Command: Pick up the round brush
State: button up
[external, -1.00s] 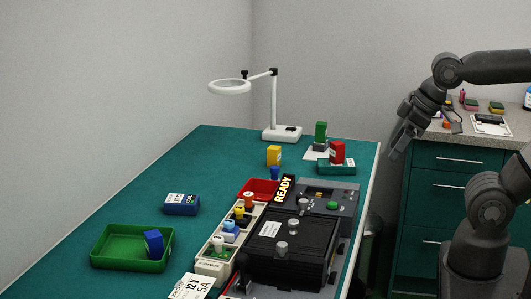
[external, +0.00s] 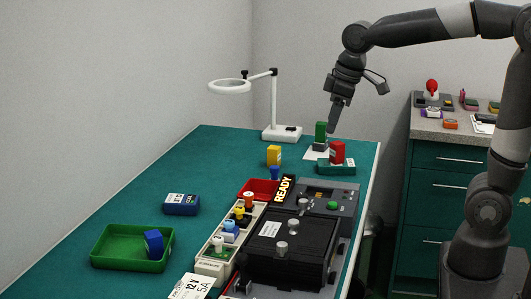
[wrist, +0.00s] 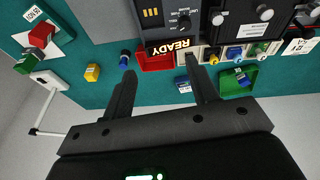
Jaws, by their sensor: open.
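I cannot pick out the round brush with certainty. A small blue upright piece (external: 275,173) with a narrower top stands on the green table between the yellow block and the red bin; it may be the brush. It also shows in the wrist view (wrist: 124,60), just beyond the left fingertip. My gripper (external: 334,128) hangs above the far right of the table, close to the green block in the external picture. In the wrist view my gripper (wrist: 158,65) is open, with nothing between its fingers.
A magnifier lamp (external: 274,105) stands at the back. A yellow block (external: 274,155), green block (external: 321,131) and red block (external: 337,150) are near it. A red bin (external: 252,190), black rack (external: 285,255) and green tray (external: 105,262) lie nearer. The table's left side is mostly clear.

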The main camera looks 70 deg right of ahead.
jog(key=w+d+f+g, duration=0.1)
jog(key=w+d+f, duration=0.2)
jog(key=w+d, duration=0.35)
jog(key=n+g, duration=0.1)
jog(key=g, duration=0.1)
send_over(275, 167)
jog(key=shift+y, duration=0.3)
jog(key=f, duration=1)
jog(key=shift+a, duration=0.35)
notch_tip(275, 167, down, 5)
jog(key=shift+d+r, duration=0.15)
jog(key=shift+r, duration=0.05)
jog(key=f, duration=0.6)
jog(key=shift+w+d+f, duration=0.1)
jog(key=shift+d+f, duration=0.1)
jog(key=shift+d, duration=0.1)
jog(key=c, duration=1.1)
